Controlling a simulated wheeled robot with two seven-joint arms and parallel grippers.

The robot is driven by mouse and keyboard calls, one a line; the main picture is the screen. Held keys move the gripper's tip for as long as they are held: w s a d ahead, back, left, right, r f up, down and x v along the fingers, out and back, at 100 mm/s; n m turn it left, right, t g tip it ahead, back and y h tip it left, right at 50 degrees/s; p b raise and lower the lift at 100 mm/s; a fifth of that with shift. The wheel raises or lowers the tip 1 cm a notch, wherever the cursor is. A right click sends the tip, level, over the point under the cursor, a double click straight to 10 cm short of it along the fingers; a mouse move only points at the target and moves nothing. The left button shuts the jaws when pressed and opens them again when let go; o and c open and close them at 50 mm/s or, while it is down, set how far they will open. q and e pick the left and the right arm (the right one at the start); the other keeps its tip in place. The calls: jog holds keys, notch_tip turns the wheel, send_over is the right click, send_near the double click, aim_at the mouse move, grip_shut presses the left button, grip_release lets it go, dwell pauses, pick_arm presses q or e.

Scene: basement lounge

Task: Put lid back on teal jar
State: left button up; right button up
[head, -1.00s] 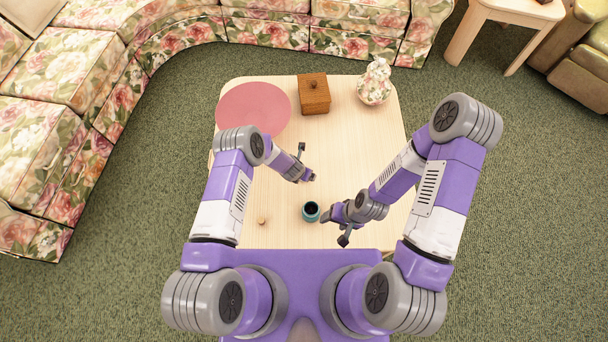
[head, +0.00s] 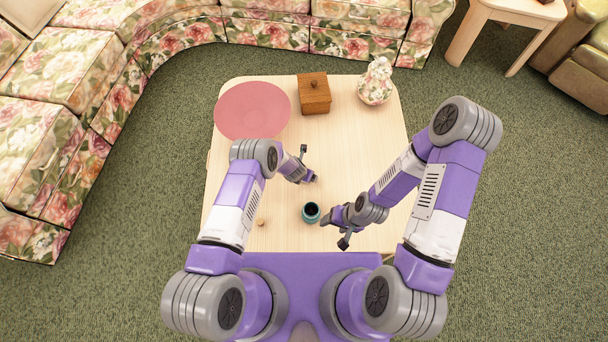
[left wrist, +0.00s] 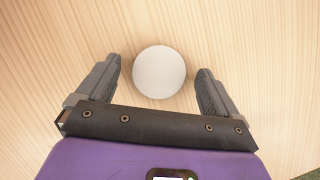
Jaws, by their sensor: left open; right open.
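The teal jar (head: 311,212) stands upright on the pale wooden table, its dark mouth showing from above, with no lid on it. My right gripper (head: 334,232) is open and empty, just right of the jar. My left gripper (head: 309,164) is open, farther back over the table. In the left wrist view, a round pale disc (left wrist: 159,72) lies between and just ahead of the open fingers (left wrist: 160,90), apart from both. I cannot tell whether it is the lid; the head view does not show it clearly. A small tan piece (head: 261,222) lies left of the jar.
A pink round plate (head: 252,110), a brown wooden box with a knob (head: 314,93) and a floral vase-like jar (head: 375,83) stand at the table's back. A floral sofa (head: 90,90) curves around the back and left. The table's middle right (head: 350,150) is clear.

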pick_arm(q)
jog(key=c, duration=1.2)
notch_tip(320, 180, up, 10)
jog(key=p, duration=0.3)
